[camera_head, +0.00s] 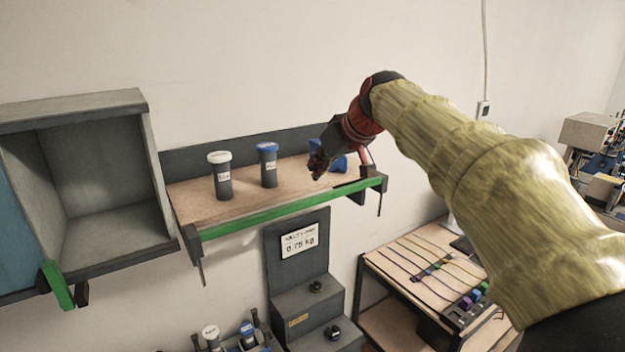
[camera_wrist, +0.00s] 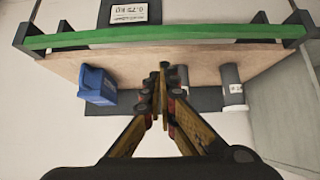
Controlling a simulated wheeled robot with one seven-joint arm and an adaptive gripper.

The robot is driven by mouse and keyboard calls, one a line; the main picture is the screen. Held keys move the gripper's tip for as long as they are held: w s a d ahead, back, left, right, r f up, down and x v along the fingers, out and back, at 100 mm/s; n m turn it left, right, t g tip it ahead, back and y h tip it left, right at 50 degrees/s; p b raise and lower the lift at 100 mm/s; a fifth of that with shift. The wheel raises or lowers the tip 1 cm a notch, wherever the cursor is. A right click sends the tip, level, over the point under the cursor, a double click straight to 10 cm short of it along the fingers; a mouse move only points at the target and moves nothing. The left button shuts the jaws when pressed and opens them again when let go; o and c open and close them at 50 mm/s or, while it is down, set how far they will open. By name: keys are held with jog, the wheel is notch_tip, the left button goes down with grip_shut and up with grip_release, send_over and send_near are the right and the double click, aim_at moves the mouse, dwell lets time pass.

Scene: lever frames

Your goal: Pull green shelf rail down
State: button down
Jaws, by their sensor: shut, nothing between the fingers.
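The green shelf rail (camera_head: 285,207) runs along the front edge of a wooden shelf on the wall. It also shows along the top of the wrist view (camera_wrist: 170,33). My gripper (camera_head: 318,165) is above the right part of the shelf, behind the rail and apart from it. In the wrist view my gripper (camera_wrist: 163,75) has its fingertips together with nothing between them, over the wooden shelf board (camera_wrist: 200,58). The rail appears raised at the level of the shelf board.
On the shelf stand a white-capped canister (camera_head: 220,175), a blue-capped canister (camera_head: 268,165) and a blue bin (camera_head: 338,163), which is close to my gripper. An open grey cabinet (camera_head: 105,185) hangs at left. Below are a scale unit (camera_head: 300,285) and a cable table (camera_head: 430,270).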

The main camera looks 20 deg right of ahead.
jog(key=v, duration=0.4)
jog(key=shift+s+d+r, duration=0.15)
jog(key=shift+s+r, duration=0.1)
jog(key=shift+r, duration=0.05)
jog(key=s+f+m+g+h+b, duration=0.1)
jog(key=s+f+b, duration=0.6)
jog(key=s+f, duration=0.4)
jog(key=s+a+f+m+g+h+b, duration=0.1)
jog(key=s+f+b, duration=0.6)
jog(key=f, duration=1.4)
jog(key=s+a+f+m+g+b, duration=0.1)
jog(key=s+f+b, duration=0.6)
jog(key=s+f, duration=0.8)
jog(key=shift+s+f+m+h, duration=0.3)
jog(key=shift+f+h, duration=0.1)
jog(key=shift+f, duration=0.4)
